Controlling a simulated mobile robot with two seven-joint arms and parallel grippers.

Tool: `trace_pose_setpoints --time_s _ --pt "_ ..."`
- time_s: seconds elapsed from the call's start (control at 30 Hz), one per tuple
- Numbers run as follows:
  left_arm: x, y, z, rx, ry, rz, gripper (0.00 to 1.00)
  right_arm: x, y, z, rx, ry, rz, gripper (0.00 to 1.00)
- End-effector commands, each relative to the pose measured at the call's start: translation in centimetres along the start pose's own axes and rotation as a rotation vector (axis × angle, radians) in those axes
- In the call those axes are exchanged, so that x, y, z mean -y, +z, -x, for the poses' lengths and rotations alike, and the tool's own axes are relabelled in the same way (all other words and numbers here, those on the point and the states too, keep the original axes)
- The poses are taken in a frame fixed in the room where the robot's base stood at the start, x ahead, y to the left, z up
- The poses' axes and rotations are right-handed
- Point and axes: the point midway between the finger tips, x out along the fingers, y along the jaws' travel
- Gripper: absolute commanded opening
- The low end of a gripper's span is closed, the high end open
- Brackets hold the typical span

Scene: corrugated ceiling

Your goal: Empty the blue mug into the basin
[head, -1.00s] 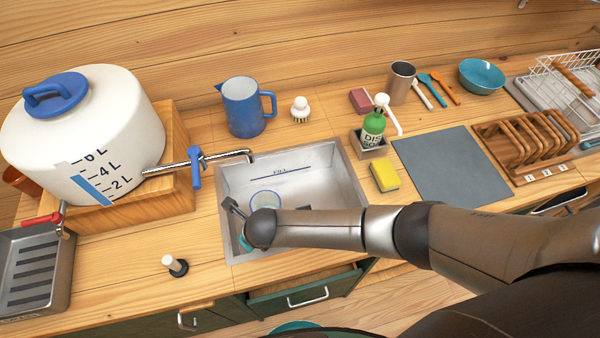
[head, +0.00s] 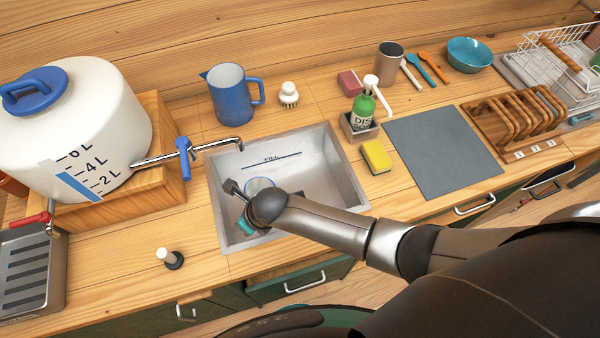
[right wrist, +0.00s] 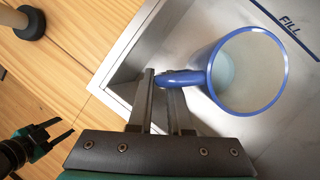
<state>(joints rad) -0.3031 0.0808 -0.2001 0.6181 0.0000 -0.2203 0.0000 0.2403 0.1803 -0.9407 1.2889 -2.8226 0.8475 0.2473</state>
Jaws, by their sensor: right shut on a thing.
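The blue mug (right wrist: 247,75) is over the basin (right wrist: 120,72), its open mouth facing the right wrist camera. Its inside is pale with a light blue disc low down; I cannot tell whether this is liquid. My right gripper (right wrist: 160,82) is shut on its handle. In the head view, the mug's rim (head: 260,184) shows just behind my right gripper (head: 236,189), inside the outline of the metal basin (head: 335,165); its lower part is hidden. My left gripper (right wrist: 58,132) shows at the lower left of the right wrist view, open and empty, away from the mug.
A blue pitcher (head: 231,97) and a brush (head: 289,95) stand behind the basin. The tap (head: 210,148) of the white water tank (head: 75,130) reaches over its back left corner. A yellow sponge (head: 376,157) and soap bottle (head: 364,108) are at the right. A small stopper (head: 170,259) stands front left.

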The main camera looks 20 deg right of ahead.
Motion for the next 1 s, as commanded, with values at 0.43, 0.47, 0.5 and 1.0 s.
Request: trace_pose_setpoints --time_s 0.43,0.47,0.5,1.0 --pt "-0.1 -0.2 -3.8 -0.008 0.001 0.000 0.50 2.6 0.8 3.4 0.108 0.264 -0.108 0.00" --pt "-0.2 -0.2 -4.0 -0.008 0.001 0.000 0.50 2.8 0.8 3.6 0.113 0.278 -0.114 0.00" --pt "-0.2 -0.1 -4.3 -0.008 0.001 0.001 0.50 3.0 0.8 3.8 0.118 0.295 -0.122 0.00" --pt "-0.2 0.3 -9.3 -0.008 0.001 0.001 0.50 5.2 1.3 6.8 0.199 0.515 -0.213 0.00"
